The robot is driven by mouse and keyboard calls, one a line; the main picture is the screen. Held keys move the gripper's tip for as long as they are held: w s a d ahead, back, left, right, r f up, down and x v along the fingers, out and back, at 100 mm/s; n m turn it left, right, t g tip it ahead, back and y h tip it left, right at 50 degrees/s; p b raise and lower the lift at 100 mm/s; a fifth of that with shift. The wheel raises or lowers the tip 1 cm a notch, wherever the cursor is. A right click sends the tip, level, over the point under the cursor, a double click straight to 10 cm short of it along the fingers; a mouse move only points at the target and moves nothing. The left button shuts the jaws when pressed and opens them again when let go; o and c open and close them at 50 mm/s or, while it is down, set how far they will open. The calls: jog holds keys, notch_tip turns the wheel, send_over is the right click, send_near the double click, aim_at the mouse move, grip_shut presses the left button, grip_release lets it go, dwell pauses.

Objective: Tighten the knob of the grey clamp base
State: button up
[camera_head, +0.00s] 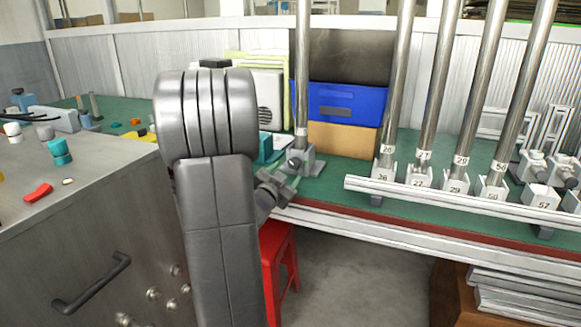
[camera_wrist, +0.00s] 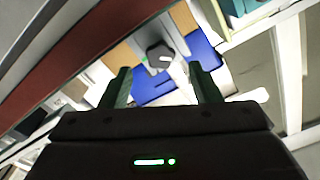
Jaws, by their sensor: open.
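The grey clamp base (camera_head: 309,161) stands on the green bench top near its front edge, left of the numbered clamps. A steel pole (camera_head: 302,70) rises upright from it. Its dark knob (camera_head: 293,162) faces the front. In the wrist view the round knob (camera_wrist: 158,53), with a pale mark, lies beyond and between the fingertips. My gripper (camera_head: 284,184) is just in front of and below the base, partly hidden by my arm. In the wrist view my gripper (camera_wrist: 160,70) is open, with one finger on each side of the knob's line. No contact with the knob shows.
Several numbered poles stand right behind a long metal rail (camera_head: 450,203). A blue box (camera_head: 345,103) sits behind the base. A grey cabinet (camera_head: 85,225) with small coloured parts is at the left. A red stool (camera_head: 278,262) stands below the bench edge.

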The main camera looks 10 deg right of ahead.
jog(key=v, duration=0.8)
jog(key=shift+p, duration=0.45)
jog(key=shift+w, duration=0.1)
